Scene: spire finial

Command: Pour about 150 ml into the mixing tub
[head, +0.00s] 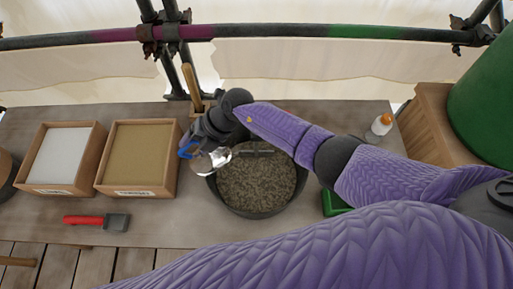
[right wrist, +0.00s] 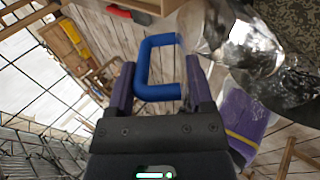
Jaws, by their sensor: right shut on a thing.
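The mixing tub (head: 257,187) is a round black tub holding grey-brown grainy mix, at the middle of the bench. A dark bar lies across its upper part. It also shows at the right of the right wrist view (right wrist: 290,30). My right gripper (head: 190,150) is shut on the blue handle (right wrist: 158,92) of a clear, shiny jug (head: 212,161). The jug is at the tub's left rim, and its body fills the upper right of the right wrist view (right wrist: 240,45). Its tilt and the level inside are hard to tell. My left gripper is not in view.
Two wooden boxes, one with white powder (head: 62,156) and one with sand (head: 138,155), stand at the left. A red-handled scraper (head: 97,221) lies in front. A white bottle with an orange cap (head: 380,127) and a green object (head: 335,203) are at the right.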

